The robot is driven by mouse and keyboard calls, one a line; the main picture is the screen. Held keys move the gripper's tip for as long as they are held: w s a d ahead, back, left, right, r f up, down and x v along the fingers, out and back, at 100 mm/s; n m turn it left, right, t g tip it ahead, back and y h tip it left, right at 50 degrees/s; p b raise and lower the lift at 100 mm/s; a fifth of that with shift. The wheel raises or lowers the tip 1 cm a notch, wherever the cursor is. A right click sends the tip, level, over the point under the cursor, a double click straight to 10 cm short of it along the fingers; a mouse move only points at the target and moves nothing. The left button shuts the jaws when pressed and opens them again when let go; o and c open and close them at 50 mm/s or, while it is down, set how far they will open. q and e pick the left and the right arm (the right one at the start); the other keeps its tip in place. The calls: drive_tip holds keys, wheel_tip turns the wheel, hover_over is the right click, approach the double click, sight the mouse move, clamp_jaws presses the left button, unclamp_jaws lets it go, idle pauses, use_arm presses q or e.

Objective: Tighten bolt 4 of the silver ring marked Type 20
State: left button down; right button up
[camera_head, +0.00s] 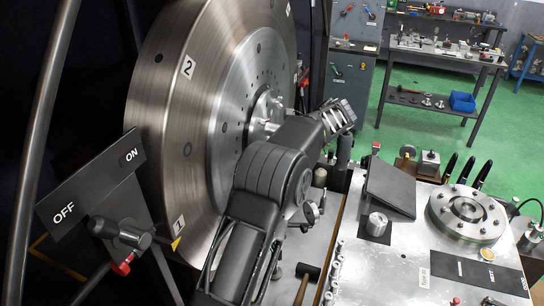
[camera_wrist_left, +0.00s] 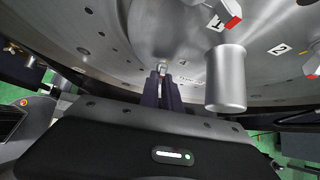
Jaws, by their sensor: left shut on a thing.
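A large silver disc (camera_head: 205,100) stands upright at the left of the head view, with number plates 1 and 2 readable on its face. It fills the top of the left wrist view (camera_wrist_left: 125,35). My left gripper (camera_wrist_left: 163,78) is shut on a small metal piece (camera_wrist_left: 162,67) close to the disc face; I cannot tell whether this is a bolt. In the head view my arm hides the fingertips. A silver flange ring (camera_head: 468,213) with several bolts lies on the bench at the right. My right gripper is not in view.
A metal cylinder (camera_wrist_left: 226,78) projects just right of my left gripper. Red-tipped clamps (camera_wrist_left: 233,20) sit by the disc. An ON/OFF panel (camera_head: 92,186) stands at the left. The metal bench (camera_head: 385,270) carries a dark sloped plate (camera_head: 390,190) and a knurled knob (camera_head: 377,224).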

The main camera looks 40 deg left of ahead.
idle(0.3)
use_arm(q)
drive_tip(key=c, duration=1.6)
unclamp_jaws()
drive_tip(key=shift+o, duration=0.2)
drive_tip(key=shift+r, duration=0.1)
